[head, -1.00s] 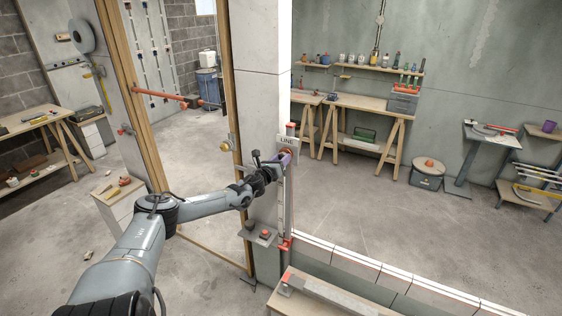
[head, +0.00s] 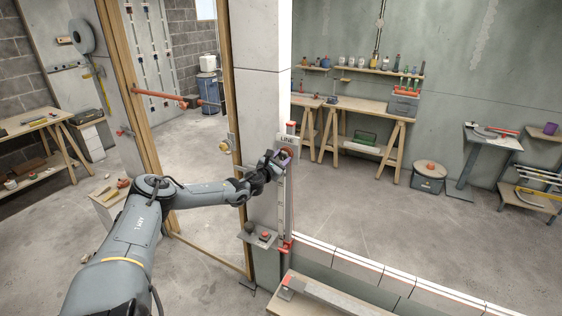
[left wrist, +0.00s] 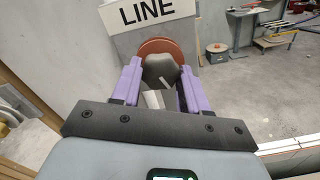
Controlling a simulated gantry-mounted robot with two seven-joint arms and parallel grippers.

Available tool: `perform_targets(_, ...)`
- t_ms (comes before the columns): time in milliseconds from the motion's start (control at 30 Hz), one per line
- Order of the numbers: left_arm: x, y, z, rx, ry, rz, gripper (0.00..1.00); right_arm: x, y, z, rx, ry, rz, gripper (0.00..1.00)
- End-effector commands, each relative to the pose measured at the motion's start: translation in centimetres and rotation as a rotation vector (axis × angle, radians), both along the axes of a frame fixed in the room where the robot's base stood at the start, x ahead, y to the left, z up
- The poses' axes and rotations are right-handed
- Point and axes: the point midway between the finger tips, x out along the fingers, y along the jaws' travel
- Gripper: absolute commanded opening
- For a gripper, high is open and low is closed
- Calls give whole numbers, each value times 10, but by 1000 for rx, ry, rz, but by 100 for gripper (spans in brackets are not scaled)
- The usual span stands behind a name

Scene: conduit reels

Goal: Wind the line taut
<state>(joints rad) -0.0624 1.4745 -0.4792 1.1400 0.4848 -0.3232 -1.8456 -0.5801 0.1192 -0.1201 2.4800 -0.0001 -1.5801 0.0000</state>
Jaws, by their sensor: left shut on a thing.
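The LINE sign (head: 287,140) is on the narrow post at the wall end, and it also shows at the top of the left wrist view (left wrist: 155,12). Below it is a reddish-brown round reel (left wrist: 168,46). In front of the reel is a dark grey faceted knob (left wrist: 160,70). My left gripper (head: 281,157) is at the reel, its purple fingers on both sides of the knob, shut on it. In the head view the gripper hides most of the knob and reel. The line itself is not clear at the reel. My right gripper is out of view.
A long low block wall (head: 400,280) runs to the lower right. A workbench (head: 358,103) stands behind. The floor (head: 350,205) between is clear.

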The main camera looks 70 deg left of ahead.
Motion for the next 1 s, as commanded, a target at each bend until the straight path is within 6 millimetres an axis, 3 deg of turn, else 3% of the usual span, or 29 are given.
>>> perform_targets(533, 0, 0, -1, 18, 18, 0, 14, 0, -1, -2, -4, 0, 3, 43)
perform_targets(567, 0, 0, -1, 18, 19, 0, 49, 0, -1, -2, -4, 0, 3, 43)
perform_targets(700, 0, 0, -1, 18, 18, 0, 69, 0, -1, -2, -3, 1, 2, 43)
perform_targets(1000, 0, 0, 0, 18, 18, 0, 69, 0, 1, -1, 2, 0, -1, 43)
